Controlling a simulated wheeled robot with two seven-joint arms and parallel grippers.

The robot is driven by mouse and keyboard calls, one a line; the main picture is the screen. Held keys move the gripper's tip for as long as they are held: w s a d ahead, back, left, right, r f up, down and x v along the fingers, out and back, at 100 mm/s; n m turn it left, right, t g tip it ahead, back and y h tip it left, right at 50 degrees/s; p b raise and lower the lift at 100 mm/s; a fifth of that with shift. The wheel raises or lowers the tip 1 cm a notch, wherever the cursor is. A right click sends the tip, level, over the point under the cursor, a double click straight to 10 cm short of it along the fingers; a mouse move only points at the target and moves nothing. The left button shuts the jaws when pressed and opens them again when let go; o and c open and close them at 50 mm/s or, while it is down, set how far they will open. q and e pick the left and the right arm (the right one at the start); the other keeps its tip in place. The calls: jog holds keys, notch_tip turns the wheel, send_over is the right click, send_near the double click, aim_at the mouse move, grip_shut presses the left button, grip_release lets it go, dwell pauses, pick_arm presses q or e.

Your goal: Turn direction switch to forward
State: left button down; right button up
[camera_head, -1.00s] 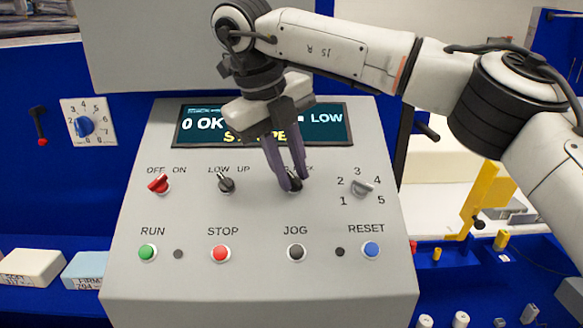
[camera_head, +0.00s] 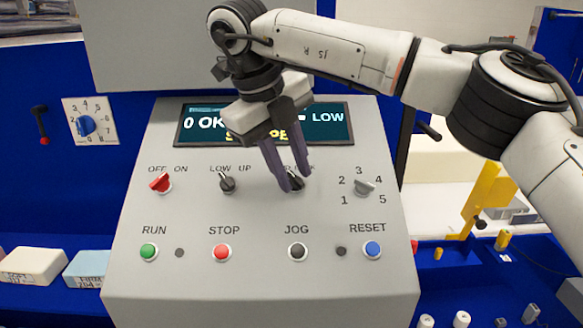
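The direction switch (camera_head: 297,184) is a small black knob on the grey control panel (camera_head: 260,290), third in the upper row. My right gripper (camera_head: 291,183) reaches down over it from above, with its purple-grey fingers around the knob. The fingers and wrist cover most of the knob and most of its label, so its pointing direction is hard to read. A small gap shows between the fingers; I cannot tell whether they press on the knob. My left gripper is not in view.
Beside it are the red OFF/ON switch (camera_head: 160,183), the black LOW/UP switch (camera_head: 227,183) and the grey numbered selector (camera_head: 364,187). Below are the RUN (camera_head: 148,251), STOP (camera_head: 222,252), JOG (camera_head: 297,251) and RESET (camera_head: 372,249) buttons. A display (camera_head: 335,122) stands behind my gripper.

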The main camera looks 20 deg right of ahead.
jog(key=shift+r, duration=0.1)
jog(key=v, duration=1)
jog(key=shift+a, duration=0.1)
